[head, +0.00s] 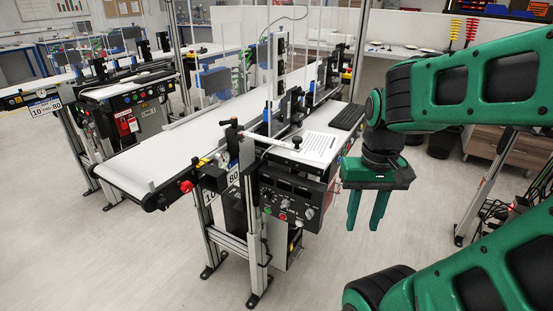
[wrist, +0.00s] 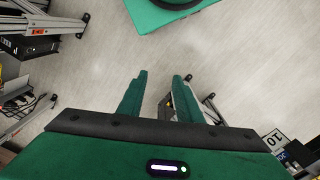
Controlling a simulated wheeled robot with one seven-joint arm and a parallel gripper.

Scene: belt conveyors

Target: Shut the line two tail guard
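The nearest conveyor (head: 180,150) has a white belt running from its near-left end to the back. I take it for line two, but no line name is readable on it. Clear panels (head: 215,82) stand along it. I cannot tell for sure which part is the tail guard, or whether it is open or shut. My gripper (head: 367,210) hangs fingers-down in free air, to the right of the conveyor's control box. It is open and empty, and in the wrist view both fingers (wrist: 158,95) stand apart above the floor.
Another conveyor (head: 125,88) stands at left. The front floor is clear.

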